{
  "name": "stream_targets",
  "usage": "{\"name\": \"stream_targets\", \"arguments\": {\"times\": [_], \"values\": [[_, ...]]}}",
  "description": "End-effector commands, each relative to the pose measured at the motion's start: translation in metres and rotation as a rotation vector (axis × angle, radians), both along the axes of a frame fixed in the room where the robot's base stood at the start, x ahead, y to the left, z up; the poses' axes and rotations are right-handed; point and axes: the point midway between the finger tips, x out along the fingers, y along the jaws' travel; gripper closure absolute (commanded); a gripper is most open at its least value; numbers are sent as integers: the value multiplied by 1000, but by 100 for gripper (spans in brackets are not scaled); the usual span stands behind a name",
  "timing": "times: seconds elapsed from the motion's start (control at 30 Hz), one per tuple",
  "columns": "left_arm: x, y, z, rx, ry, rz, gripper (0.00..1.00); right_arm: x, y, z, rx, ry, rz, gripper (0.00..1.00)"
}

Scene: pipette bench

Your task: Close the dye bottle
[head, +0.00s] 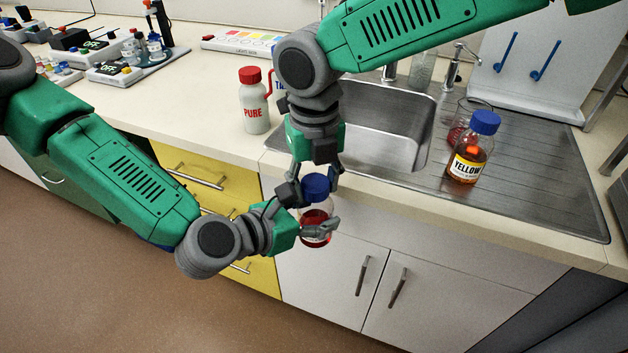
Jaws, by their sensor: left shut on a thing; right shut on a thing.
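A clear dye bottle (314,219) with red liquid is held in the air in front of the counter edge. My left gripper (318,231) is shut on the bottle's body from the left. My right gripper (312,188) comes down from above and is shut on the blue cap (317,184). The cap is at the bottle's top, in line with the neck. The fingers partly hide the neck, so I cannot tell how far the cap is screwed on.
A bottle labelled YELLOW (468,160) with a blue cap stands on the steel drainboard (545,190), beside a glass beaker (462,128). A white PURE bottle (254,108) stands left of the sink (385,140). Small devices (110,70) crowd the back left. The counter's front left is clear.

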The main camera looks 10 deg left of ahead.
Motion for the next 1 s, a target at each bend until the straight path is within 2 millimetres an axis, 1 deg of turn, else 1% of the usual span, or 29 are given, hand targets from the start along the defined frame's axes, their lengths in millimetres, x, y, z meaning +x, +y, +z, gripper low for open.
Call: {"name": "stream_targets", "arguments": {"times": [0.07,0.17,0.3,0.4,0.5,0.63,0.87,0.9,0.93,0.97,1.0], "values": [[0,0,1,-1,-2,0,100,0,0,0,-4,-3,-110,96],[0,0,1,-1,-2,0,100,0,0,0,-6,-7,-342,96],[0,0,1,-1,-3,0,100,-1,0,0,-8,-11,-701,96],[0,0,1,-1,-2,0,100,-1,1,0,-10,-11,-909,96],[1,-1,1,-1,-2,0,100,-1,1,0,-8,-11,-1045,96],[0,-1,1,-1,-2,-1,100,-1,1,0,-8,-9,-1115,96],[0,-2,1,-1,-3,-3,100,-1,2,0,-6,-6,-1115,96],[0,-2,1,-1,-3,-3,100,-1,2,0,-6,-6,-1115,58],[0,-2,1,-1,-3,-3,100,-1,2,0,-6,-6,-1114,47],[0,-1,1,-1,-3,-3,100,-1,2,0,-7,-7,-1114,40],[0,-1,1,-1,-3,-3,100,-1,1,0,-6,-8,-1114,40]]}}
